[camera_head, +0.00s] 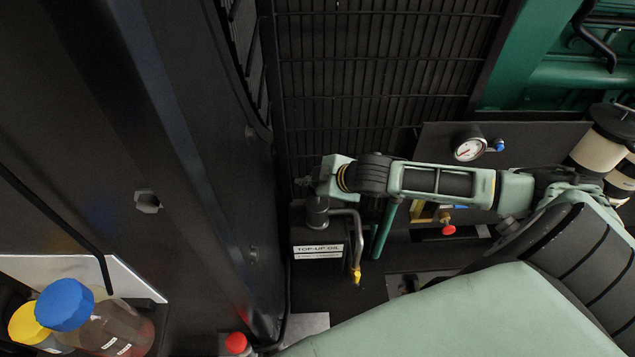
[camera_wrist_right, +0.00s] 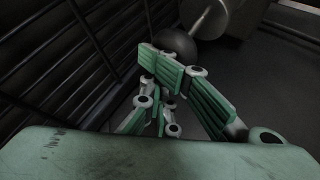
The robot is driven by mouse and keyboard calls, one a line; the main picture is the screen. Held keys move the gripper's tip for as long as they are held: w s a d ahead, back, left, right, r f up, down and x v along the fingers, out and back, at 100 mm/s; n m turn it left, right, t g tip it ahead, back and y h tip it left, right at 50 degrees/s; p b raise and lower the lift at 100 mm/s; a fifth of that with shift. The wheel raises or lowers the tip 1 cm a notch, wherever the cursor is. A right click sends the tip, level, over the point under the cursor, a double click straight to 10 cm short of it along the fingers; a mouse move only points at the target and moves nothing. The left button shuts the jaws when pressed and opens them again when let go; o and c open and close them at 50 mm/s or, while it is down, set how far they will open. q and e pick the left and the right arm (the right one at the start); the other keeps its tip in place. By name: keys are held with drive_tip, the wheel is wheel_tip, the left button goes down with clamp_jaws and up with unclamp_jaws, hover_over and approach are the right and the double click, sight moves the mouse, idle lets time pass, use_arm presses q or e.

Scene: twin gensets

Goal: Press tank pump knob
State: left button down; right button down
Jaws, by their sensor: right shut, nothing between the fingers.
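The dark tank labelled "TOP-UP OIL" (camera_head: 316,250) stands low in the middle of the head view. A dark round pump knob (camera_head: 317,204) is on its top, beside a bent metal spout with a yellow tip (camera_head: 356,274). In the right wrist view a dark ball-shaped knob (camera_wrist_right: 174,42) shows on a pale rod, just past my fingers. My right gripper (camera_head: 326,180) is directly above the knob in the head view and partly covers it. It is shut and empty, and it also shows in the right wrist view (camera_wrist_right: 163,100). I cannot tell whether it touches the knob. My left gripper is out of view.
A dark grille (camera_head: 390,60) rises behind the tank. A dark panel (camera_head: 190,170) stands close on the left. A gauge (camera_head: 469,148) and a red-knobbed valve (camera_head: 448,229) lie to the right. Bottles with a blue cap (camera_head: 65,304) and a yellow cap (camera_head: 27,323) stand lower left.

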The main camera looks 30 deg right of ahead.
drive_tip(key=shift+r+p, duration=0.65)
drive_tip(key=shift+p, duration=0.1)
wheel_tip(320, 180, up, 4)
drive_tip(key=p, duration=0.4)
drive_tip(key=shift+r, duration=0.2)
drive_tip(key=d+g+b, duration=0.1)
drive_tip(key=d+b, duration=0.2)
drive_tip(key=d+r+m+g+y+b, duration=0.1)
drive_tip(key=d+b, duration=0.2)
drive_tip(key=b, duration=0.1)
drive_tip(key=d+g+y+b, duration=0.1)
drive_tip(key=d+b, duration=0.2)
drive_tip(key=shift+s+r+m, duration=0.2)
drive_tip(key=shift+s+m, duration=0.15)
drive_tip(key=shift+m, duration=0.05)
wheel_tip(320, 180, up, 7)
drive_tip(key=s+a+n+g+y+b, duration=0.1)
drive_tip(key=s+n+y+b, duration=0.1)
drive_tip(key=y+b, duration=0.1)
drive_tip(key=shift+s+a+n+y, duration=0.15)
drive_tip(key=shift+s+n+y, duration=0.2)
drive_tip(key=shift+y, duration=0.25)
